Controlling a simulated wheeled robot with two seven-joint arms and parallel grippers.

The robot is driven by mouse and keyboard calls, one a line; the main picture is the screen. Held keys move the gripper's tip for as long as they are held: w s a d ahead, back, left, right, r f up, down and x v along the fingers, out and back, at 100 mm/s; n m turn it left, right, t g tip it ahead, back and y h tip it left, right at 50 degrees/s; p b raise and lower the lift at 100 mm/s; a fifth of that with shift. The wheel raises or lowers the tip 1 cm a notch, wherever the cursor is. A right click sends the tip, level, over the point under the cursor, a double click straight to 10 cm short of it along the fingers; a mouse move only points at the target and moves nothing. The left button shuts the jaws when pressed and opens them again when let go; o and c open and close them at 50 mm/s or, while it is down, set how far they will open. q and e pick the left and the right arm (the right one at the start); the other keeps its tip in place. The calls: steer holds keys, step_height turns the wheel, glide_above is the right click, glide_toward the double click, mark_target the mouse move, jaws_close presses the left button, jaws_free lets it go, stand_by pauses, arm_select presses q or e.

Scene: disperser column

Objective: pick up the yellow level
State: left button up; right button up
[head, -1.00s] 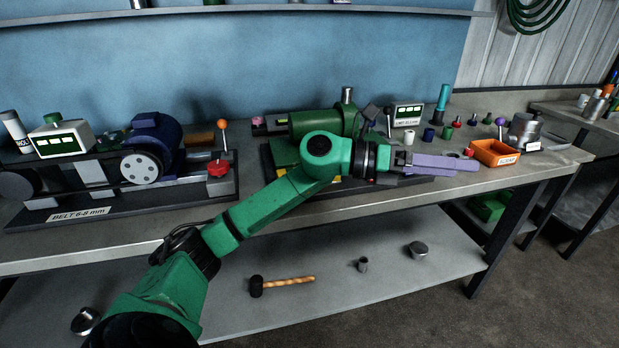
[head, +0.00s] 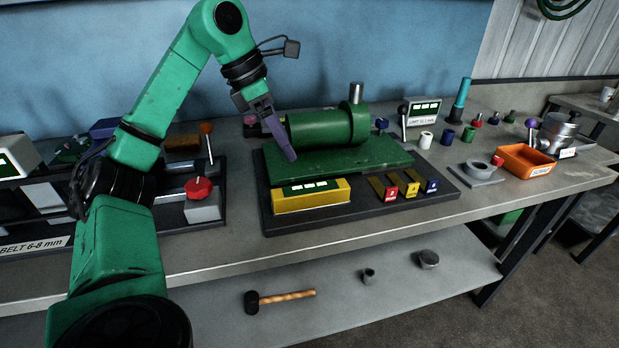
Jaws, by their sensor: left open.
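The yellow level (head: 312,200), a long yellow block with a green display strip on top, lies on the front left of a dark base plate in the head view. It stands in front of a green machine (head: 330,128) with a horizontal cylinder. My left gripper (head: 288,152), with purple fingers, points down above and behind the level, at the left end of the green machine. It is open and apart from the level, with nothing seen in it. One finger largely hides the other. My right gripper is not in view.
Small yellow blocks with red and blue ends (head: 410,187) lie right of the level. A belt unit with a red knob (head: 200,188) stands at left. An orange tray (head: 526,160) is at right. The bench's front strip is clear.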

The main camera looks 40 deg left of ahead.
arm_select(q)
steer(key=b, duration=0.2)
glide_above(310, 188)
steer(key=s+a, duration=0.1)
steer(key=s, duration=0.1)
step_height(310, 188, down, 7)
steer(key=shift+a+r, duration=0.15)
steer(key=x, duration=0.5)
steer(key=shift+f+b, duration=0.25)
steer(key=shift+b, duration=0.15)
steer(key=shift+w+d+f, duration=0.15)
steer(key=shift+d+f, duration=0.1)
steer(key=shift+f, duration=0.1)
steer(key=shift+w+f, duration=0.1)
steer(key=shift+w, duration=0.05)
steer(key=c, duration=1.3)
jaws_close()
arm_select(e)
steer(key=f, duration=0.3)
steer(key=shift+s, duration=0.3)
